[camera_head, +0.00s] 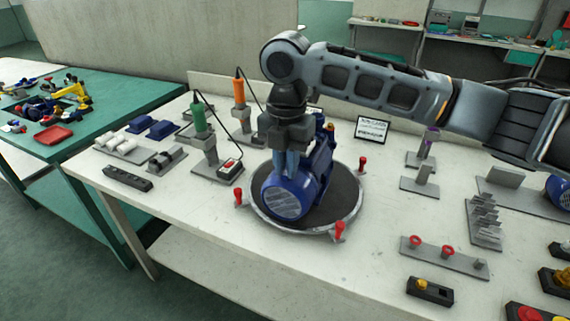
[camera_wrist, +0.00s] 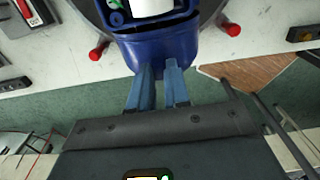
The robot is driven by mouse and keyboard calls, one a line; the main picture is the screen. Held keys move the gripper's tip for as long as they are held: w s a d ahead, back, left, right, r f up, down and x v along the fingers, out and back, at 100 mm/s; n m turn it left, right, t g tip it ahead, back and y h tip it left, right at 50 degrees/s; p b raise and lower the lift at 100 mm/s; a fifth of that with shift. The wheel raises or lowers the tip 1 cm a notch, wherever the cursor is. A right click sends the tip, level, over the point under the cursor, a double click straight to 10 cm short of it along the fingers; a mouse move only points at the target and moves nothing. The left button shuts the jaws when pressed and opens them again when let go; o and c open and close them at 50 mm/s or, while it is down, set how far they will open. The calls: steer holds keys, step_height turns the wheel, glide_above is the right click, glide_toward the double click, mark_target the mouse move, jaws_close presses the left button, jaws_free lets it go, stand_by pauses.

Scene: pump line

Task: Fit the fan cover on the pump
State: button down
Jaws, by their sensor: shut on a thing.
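The blue fan cover (camera_head: 289,198), with a round grey grille, is at the near end of the blue pump (camera_head: 324,150). My gripper (camera_head: 291,172) reaches down from above, shut on the cover's upper edge. In the wrist view both fingertips (camera_wrist: 159,70) meet the wall of the blue cover (camera_wrist: 165,50). The pump body (camera_wrist: 150,8) lies just beyond it, partly cut off by the frame. The cover lines up closely with the pump, but I cannot tell if it is fully seated. My gripper hides part of the pump in the head view.
The pump is on a round dark turntable (camera_head: 345,195) with red knobs (camera_head: 340,230) around its rim. A green-handled tool (camera_head: 200,118) and an orange-handled tool (camera_head: 239,92) stand in holders to the left. A plate with red-topped parts (camera_head: 446,252) lies at right.

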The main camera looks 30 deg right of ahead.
steer(key=shift+w+d, duration=0.3)
steer(key=shift+d, duration=0.15)
steer(key=c, duration=1)
jaws_free()
steer(key=shift+r, duration=0.1)
steer(key=shift+r+p, duration=2.45)
steer(key=shift+r, duration=0.5)
steer(key=shift+r+b, duration=0.6)
steer(key=shift+r, duration=3.25)
